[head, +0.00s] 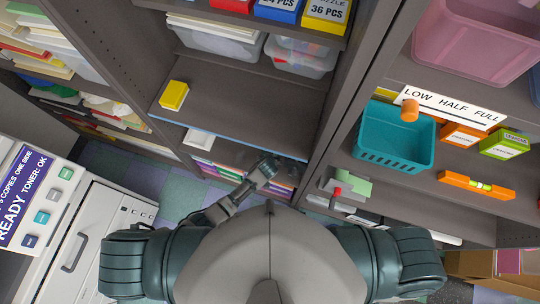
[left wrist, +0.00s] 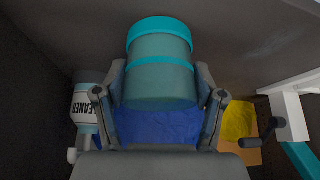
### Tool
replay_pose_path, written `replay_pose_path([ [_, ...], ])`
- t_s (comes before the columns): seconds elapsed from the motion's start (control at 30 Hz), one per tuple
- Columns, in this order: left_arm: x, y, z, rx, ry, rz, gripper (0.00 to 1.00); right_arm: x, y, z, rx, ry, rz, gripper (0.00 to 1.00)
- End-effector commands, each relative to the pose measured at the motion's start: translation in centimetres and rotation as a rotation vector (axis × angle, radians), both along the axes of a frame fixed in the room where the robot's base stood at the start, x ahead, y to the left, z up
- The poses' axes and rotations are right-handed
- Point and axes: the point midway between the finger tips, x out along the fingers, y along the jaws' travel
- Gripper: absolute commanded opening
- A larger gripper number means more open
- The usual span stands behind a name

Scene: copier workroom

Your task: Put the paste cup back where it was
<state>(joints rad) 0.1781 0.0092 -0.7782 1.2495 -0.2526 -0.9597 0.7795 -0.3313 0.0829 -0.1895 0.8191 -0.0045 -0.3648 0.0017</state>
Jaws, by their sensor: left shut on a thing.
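A grey-teal cup with bright teal bands (left wrist: 160,85), which I take to be the paste cup, stands between the fingers of my left gripper (left wrist: 161,95) in the left wrist view. The gripper is shut on it, one finger on each side. In the head view my left gripper (head: 264,168) reaches into the low bay of the middle shelving. The cup cannot be made out there. What lies directly under the cup is hard to tell. My right gripper is not in view.
The left wrist view shows a cleaner bottle (left wrist: 86,105) at left, a blue thing (left wrist: 165,130) behind the fingers and a yellow thing (left wrist: 238,120) at right. In the head view, a yellow box (head: 173,95) sits on the shelf above. A teal basket (head: 393,140) stands right.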

Motion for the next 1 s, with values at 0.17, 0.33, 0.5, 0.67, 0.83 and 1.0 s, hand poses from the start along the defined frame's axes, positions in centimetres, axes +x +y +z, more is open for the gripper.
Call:
replay_pose_path([
  [0.17,0.0,-0.1,-0.4,0.0,0.001,0.0,0.32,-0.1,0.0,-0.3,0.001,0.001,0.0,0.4],
  [0.33,0.0,-0.1,-0.3,0.001,0.0,0.0,0.99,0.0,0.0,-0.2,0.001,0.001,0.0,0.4],
  [0.5,0.0,-0.1,-0.3,0.001,0.0,0.0,0.99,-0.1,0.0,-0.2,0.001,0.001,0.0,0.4],
  [0.67,-0.1,-0.1,-0.2,0.0,0.0,0.0,0.99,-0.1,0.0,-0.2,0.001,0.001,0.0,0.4],
  [0.83,-1.0,-0.1,1.3,-0.002,0.001,0.001,0.99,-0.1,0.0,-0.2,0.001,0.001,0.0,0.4],
  [1.0,-2.7,0.1,4.2,-0.001,0.0,0.0,0.99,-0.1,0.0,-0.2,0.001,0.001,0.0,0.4],
])
